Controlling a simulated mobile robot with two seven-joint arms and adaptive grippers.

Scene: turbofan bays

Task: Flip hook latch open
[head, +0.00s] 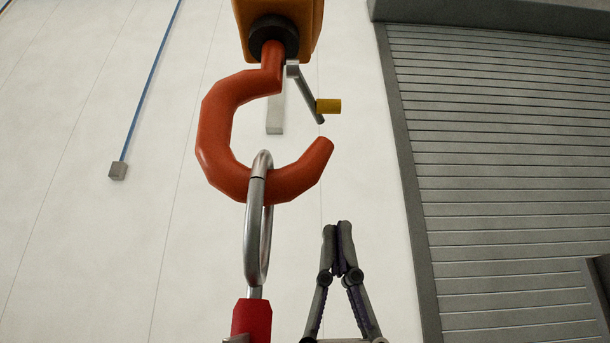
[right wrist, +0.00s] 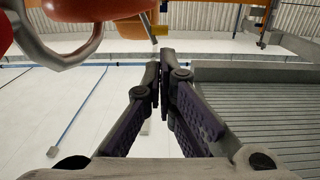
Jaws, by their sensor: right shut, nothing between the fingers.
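A large orange hook (head: 212,135) hangs from a yellow-orange block (head: 278,20) in the head view. Its latch (head: 307,92) is a thin grey bar with a yellow tab (head: 328,106), slanting down right from the hook's neck; its lower end is apart from the hook's tip. A steel ring (head: 256,235) sits in the hook's bowl. My right gripper (head: 338,226) is shut and empty, below and right of the hook's tip. In the right wrist view, the hook (right wrist: 95,8) is at the upper left, and the latch (right wrist: 148,27) shows just beyond the fingertips. My left gripper is not in view.
A red piece (head: 252,319) hangs under the steel ring. A grey slatted shutter (head: 500,190) fills the right side behind. A pale wall with a blue line (head: 150,82) ending in a small grey box (head: 118,170) lies at the left. The space around my right gripper looks clear.

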